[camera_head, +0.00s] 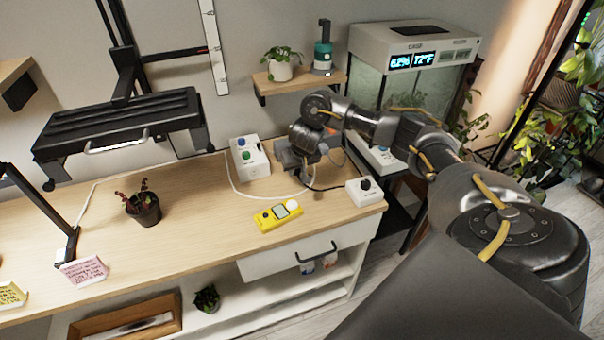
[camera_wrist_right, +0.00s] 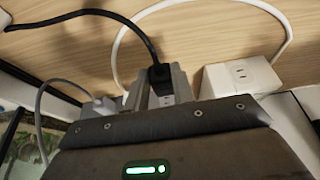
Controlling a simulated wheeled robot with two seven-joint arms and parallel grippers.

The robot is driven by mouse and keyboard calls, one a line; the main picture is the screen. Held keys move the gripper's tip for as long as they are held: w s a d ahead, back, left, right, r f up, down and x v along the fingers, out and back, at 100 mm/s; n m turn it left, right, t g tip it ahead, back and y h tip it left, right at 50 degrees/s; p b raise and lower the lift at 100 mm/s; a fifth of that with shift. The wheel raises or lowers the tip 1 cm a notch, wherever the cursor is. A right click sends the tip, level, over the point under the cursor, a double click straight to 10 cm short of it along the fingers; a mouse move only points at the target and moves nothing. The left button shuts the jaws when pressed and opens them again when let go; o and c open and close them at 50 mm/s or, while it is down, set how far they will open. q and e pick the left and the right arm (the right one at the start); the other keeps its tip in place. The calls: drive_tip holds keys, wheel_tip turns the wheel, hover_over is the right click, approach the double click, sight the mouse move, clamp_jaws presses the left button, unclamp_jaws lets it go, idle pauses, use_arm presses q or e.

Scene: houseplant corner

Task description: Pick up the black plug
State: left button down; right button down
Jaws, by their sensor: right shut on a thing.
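The black plug (camera_wrist_right: 160,74) shows in the right wrist view at the end of a black cord (camera_wrist_right: 138,32). My right gripper (camera_wrist_right: 163,84) is shut on it, with one grey finger on each side. In the head view my right gripper (camera_head: 304,168) is low over the back right of the wooden table (camera_head: 190,205), and the plug is hidden there. The black cord runs right from it toward a white box with a black knob (camera_head: 365,189). I cannot tell whether the plug sits in a socket. My left gripper is not in view.
A white box with blue and green buttons (camera_head: 249,157) stands left of my right gripper. A yellow meter (camera_head: 278,215) lies in front. A white cord (camera_head: 262,195) loops around there. A white socket box (camera_wrist_right: 238,76) is beside the gripper. A potted plant (camera_head: 144,210) stands further left.

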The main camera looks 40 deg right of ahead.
drive_tip(key=s+a+r+p, duration=0.3)
drive_tip(key=s+r+p, duration=0.1)
drive_tip(key=s+r, duration=0.1)
drive_tip(key=s+a+r+p, duration=0.3)
drive_tip(key=s+r+p, duration=0.1)
drive_tip(key=s, duration=0.3)
drive_tip(key=shift+s+a+r, duration=0.2)
drive_tip(key=shift+a+r, duration=0.05)
drive_tip(key=shift+r, duration=0.25)
